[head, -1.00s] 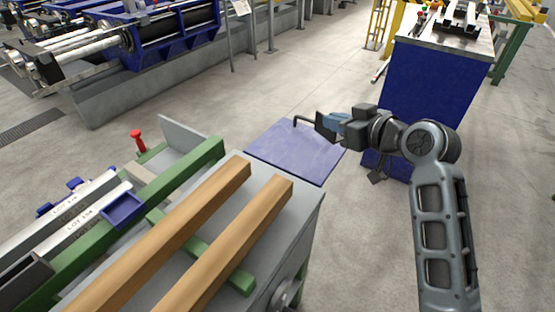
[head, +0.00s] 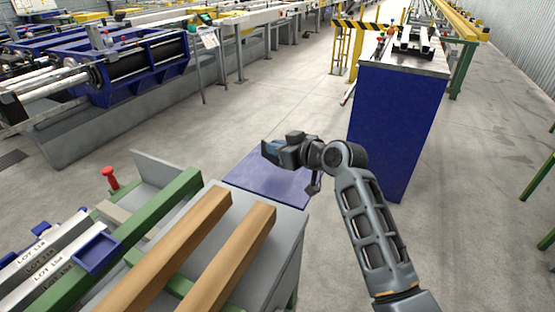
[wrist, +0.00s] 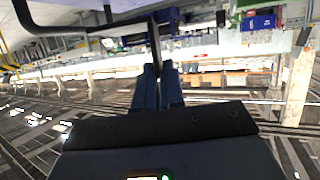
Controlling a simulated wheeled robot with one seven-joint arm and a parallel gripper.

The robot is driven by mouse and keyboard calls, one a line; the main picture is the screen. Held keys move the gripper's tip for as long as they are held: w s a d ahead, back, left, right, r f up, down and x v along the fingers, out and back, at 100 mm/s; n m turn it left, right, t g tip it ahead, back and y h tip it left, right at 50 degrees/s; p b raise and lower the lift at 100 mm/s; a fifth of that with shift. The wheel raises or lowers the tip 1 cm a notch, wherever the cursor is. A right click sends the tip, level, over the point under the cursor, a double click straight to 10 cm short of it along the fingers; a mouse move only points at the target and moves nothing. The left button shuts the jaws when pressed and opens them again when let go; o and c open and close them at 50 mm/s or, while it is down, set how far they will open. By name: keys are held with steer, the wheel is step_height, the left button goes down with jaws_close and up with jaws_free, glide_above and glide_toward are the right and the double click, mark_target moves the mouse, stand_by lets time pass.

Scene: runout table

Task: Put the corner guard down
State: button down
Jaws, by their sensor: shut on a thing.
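My gripper (head: 271,149) is in the middle of the head view, above the blue-violet panel (head: 245,178). Its blue fingers also show in the wrist view (wrist: 158,80), close together on a thin dark piece, which I take to be the corner guard (wrist: 154,45). A black bent bar runs from this piece to the upper left of the wrist view. In the head view the held piece is mostly hidden by my gripper; only a dark edge shows at the fingertips. It is held up, apart from any surface that I can make out.
A grey bench with two wooden beams (head: 228,254), green rails and a blue tray (head: 97,254) stands at lower left. A red knob (head: 110,178) rises behind it. A tall blue cabinet (head: 394,130) stands right of my gripper. Open concrete floor lies beyond.

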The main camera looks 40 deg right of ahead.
step_height(320, 180, down, 4)
steer(key=shift+r, duration=0.1)
steer(key=shift+f+b, duration=0.5)
steer(key=shift+f, duration=0.05)
steer(key=c, duration=1.2)
jaws_free()
steer(key=shift+c, duration=0.2)
steer(key=shift+r, duration=0.15)
